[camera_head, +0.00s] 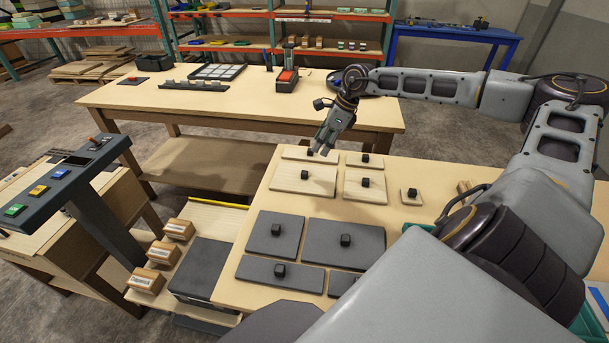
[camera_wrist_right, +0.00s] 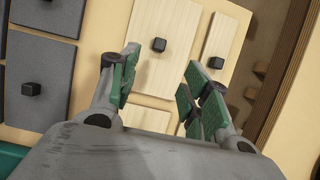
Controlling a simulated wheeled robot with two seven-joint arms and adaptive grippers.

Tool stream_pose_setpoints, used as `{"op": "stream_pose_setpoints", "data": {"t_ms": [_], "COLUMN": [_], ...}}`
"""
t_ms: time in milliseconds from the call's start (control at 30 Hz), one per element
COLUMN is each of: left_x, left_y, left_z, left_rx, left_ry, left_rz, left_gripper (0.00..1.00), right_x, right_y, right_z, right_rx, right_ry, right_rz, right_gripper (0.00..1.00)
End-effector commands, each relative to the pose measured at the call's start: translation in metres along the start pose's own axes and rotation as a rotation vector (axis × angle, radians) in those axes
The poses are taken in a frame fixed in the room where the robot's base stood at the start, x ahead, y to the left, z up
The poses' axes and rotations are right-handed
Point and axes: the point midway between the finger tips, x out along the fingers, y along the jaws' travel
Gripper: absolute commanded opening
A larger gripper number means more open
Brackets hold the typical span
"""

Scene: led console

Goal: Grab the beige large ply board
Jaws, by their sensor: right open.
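The beige large ply board (camera_head: 290,183) lies flat on the near table with a black knob (camera_head: 304,175) standing on it. In the right wrist view, a wide beige board (camera_wrist_right: 178,26) with a black knob (camera_wrist_right: 158,45) appears beyond the fingertips. My right gripper (camera_head: 320,151) is above the back part of the beige boards, just behind the large one's knob. In the right wrist view its green-padded fingers (camera_wrist_right: 163,66) are spread and nothing is between them. My left gripper is not in view.
Smaller beige boards (camera_head: 376,192) lie beside and behind the large one. Several dark grey boards (camera_head: 262,243) with knobs lie in front. A second table (camera_head: 210,103) with trays stands behind. A button console (camera_head: 72,180) is at left.

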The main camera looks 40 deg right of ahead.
Motion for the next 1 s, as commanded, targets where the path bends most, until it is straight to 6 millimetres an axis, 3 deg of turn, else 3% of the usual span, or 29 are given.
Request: {"op": "stream_pose_setpoints", "data": {"t_ms": [267, 1000], "left_x": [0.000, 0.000], "left_y": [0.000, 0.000], "left_z": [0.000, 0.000], "left_rx": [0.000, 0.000], "left_ry": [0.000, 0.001], "left_rz": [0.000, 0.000], "left_gripper": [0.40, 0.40], "right_x": [0.007, 0.064], "right_y": [0.000, 0.000], "right_z": [0.000, 0.000], "right_rx": [0.000, 0.002], "right_ry": [0.000, -0.002], "right_rz": [0.002, 0.002], "right_gripper": [0.47, 0.47]}}
